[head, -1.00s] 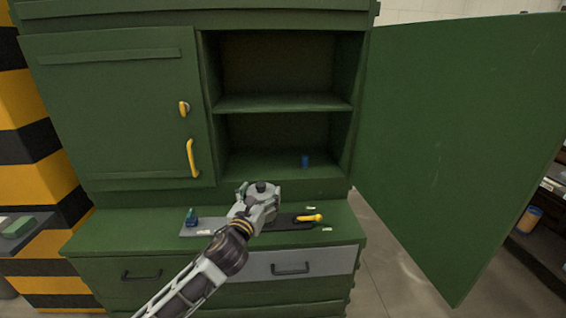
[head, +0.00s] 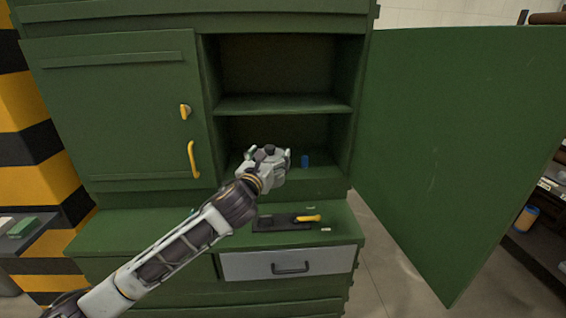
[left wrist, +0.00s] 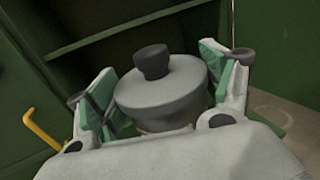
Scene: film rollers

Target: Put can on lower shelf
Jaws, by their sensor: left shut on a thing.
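My left gripper (head: 268,161) is raised in front of the lower shelf opening of the green cabinet. In the left wrist view the left gripper (left wrist: 165,100) is shut on a grey can (left wrist: 162,92) with a dark knob on top, its fingers on either side. In the head view the can is mostly hidden by the gripper. The lower shelf (head: 325,174) is the bottom compartment, and a small blue object (head: 305,161) stands on it, right of the gripper. My right gripper is not in view.
The right cabinet door (head: 450,150) stands wide open; the left door (head: 115,110) is shut. The middle shelf board (head: 282,104) lies above the lower compartment. A dark tray with a yellow-handled tool (head: 307,218) lies on the counter below.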

